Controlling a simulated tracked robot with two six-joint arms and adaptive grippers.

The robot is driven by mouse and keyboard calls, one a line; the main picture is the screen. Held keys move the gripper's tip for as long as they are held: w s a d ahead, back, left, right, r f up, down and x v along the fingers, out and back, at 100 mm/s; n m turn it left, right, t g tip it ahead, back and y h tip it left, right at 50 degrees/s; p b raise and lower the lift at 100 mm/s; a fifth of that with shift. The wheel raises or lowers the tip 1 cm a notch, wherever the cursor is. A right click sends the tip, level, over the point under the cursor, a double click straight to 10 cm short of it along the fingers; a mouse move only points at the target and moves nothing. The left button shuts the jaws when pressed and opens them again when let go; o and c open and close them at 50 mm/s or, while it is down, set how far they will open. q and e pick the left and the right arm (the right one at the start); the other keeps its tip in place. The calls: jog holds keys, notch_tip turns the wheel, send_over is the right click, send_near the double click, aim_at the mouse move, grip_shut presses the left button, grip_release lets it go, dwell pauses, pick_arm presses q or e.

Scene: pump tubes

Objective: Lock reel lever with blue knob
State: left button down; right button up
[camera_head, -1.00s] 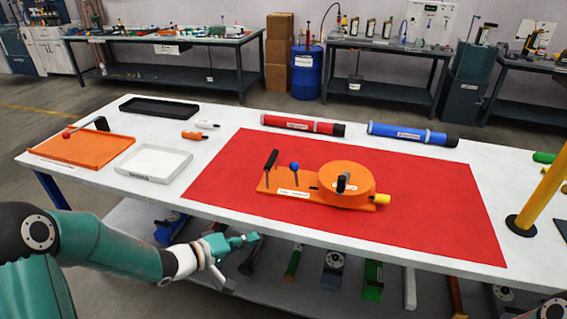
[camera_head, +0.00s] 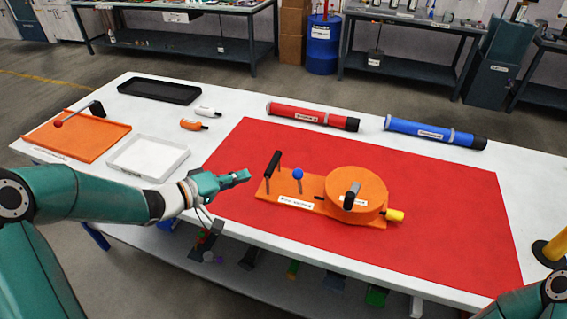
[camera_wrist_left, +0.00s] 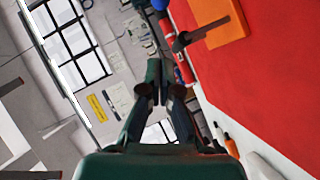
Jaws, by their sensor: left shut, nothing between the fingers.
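The orange reel machine (camera_head: 310,207) sits on the red mat (camera_head: 440,220). Its lever with the blue knob (camera_head: 298,174) stands roughly upright between a black-handled lever (camera_head: 272,165) and the round reel (camera_head: 357,190).
A red tube (camera_head: 312,116) and a blue tube (camera_head: 434,133) lie behind the mat. An orange tray (camera_head: 78,150), a white tray (camera_head: 148,172) and a black tray (camera_head: 159,98) are at the left. A yellow post (camera_head: 553,250) stands at the right. The mat's right side is clear.

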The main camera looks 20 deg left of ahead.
aim_at(269, 176)
pick_arm(q)
jog(key=x, duration=0.9)
jog(key=shift+w, duration=0.1)
jog(key=d, duration=0.1)
jog(key=d+f, duration=0.1)
jog(key=shift+w+d+f, duration=0.2)
jog(key=shift+w+d, duration=0.2)
jog(key=shift+w+d+f, duration=0.1)
jog(key=shift+d+f, duration=0.1)
jog(key=shift+d, duration=0.15)
